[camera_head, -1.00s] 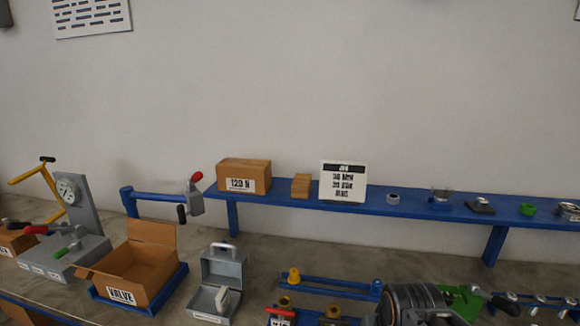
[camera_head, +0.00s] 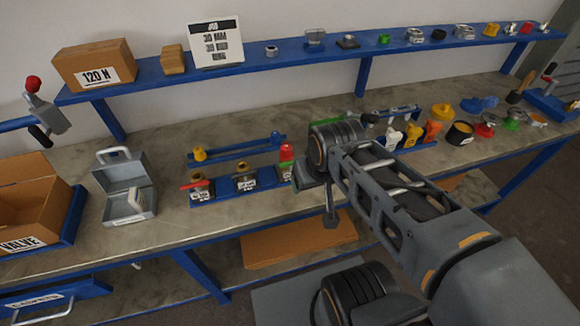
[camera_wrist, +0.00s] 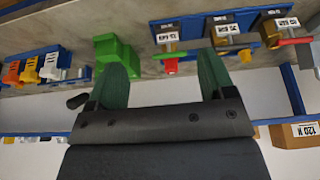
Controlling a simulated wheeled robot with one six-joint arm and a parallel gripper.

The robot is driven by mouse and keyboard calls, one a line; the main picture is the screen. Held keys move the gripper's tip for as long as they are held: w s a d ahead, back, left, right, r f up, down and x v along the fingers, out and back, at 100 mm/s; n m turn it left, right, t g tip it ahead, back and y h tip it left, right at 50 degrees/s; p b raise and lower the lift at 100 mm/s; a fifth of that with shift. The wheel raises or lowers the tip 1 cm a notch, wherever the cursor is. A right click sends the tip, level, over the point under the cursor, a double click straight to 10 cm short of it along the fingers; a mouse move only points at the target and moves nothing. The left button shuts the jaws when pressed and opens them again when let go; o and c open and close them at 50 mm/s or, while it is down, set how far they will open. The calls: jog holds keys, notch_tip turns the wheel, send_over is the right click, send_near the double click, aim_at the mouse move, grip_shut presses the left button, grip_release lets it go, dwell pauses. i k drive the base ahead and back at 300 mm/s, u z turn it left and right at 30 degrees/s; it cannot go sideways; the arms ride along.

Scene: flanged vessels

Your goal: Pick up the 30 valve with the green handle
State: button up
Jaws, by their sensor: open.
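Three valves stand in a row on a blue stand at mid-bench in the head view. The right one has a green handle (camera_head: 283,165) and is partly hidden by my arm. The left valve has a red handle (camera_head: 197,184), and the middle valve (camera_head: 244,179) has a dark body. The size labels are too small to read surely. My gripper (camera_wrist: 160,72) is open and empty, fingers apart, short of the valve. Its fingertips are unclear in the head view.
A green block (camera_wrist: 115,52) is close by the left finger. A blue rail with a yellow cap (camera_head: 199,153) and a red cap (camera_head: 286,151) runs behind the valves. An open grey case (camera_head: 124,190) and a cardboard box (camera_head: 30,200) stand left. A blue shelf (camera_head: 220,71) spans the back.

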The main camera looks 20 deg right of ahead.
aim_at(283, 169)
jog(key=u, duration=2)
jog(key=k, duration=0.9)
jog(key=z, duration=1)
jog(key=i, duration=0.5)
jog(key=z, duration=0.05)
